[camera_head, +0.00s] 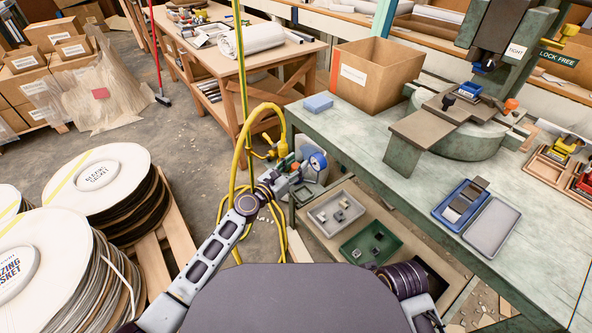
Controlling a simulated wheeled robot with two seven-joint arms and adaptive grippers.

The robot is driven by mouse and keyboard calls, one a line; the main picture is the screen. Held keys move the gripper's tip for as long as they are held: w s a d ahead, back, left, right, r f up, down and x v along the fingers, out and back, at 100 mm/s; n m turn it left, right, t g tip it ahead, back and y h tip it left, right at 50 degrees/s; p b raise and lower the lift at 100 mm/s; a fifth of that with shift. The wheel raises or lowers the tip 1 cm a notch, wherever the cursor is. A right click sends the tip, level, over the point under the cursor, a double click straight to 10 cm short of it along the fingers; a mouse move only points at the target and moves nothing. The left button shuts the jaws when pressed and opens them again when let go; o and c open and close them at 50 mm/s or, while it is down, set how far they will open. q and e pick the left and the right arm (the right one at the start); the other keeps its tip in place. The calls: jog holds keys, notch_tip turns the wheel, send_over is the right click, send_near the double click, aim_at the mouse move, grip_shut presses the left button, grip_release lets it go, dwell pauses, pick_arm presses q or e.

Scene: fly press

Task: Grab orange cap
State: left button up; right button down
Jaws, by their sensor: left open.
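A small orange cap-like piece (511,104) stands at the right side of the fly press (475,130), on the green bench. My left gripper (291,172) is beyond the front-left corner of the bench, far to the left of that piece and apart from it. It is open, and its fingers are hard to make out against the clutter there. Another small orange spot (305,152) shows right by the gripper, beside a round blue-rimmed part (317,161); I cannot tell what it belongs to. My right gripper is out of view.
A yellow hose (241,150) hangs beside my left forearm. Blue and grey trays (492,228) lie on the bench top, with a cardboard box (372,76) and a blue block (318,102) behind. Small bins (370,241) sit on a lower shelf. Gasket stacks (98,180) stand left.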

dwell(0.4)
pick_arm(q)
jog(key=c, duration=0.5)
jog(key=shift+c, duration=0.3)
jog(key=shift+r, duration=0.1)
jog(key=shift+r, duration=0.1)
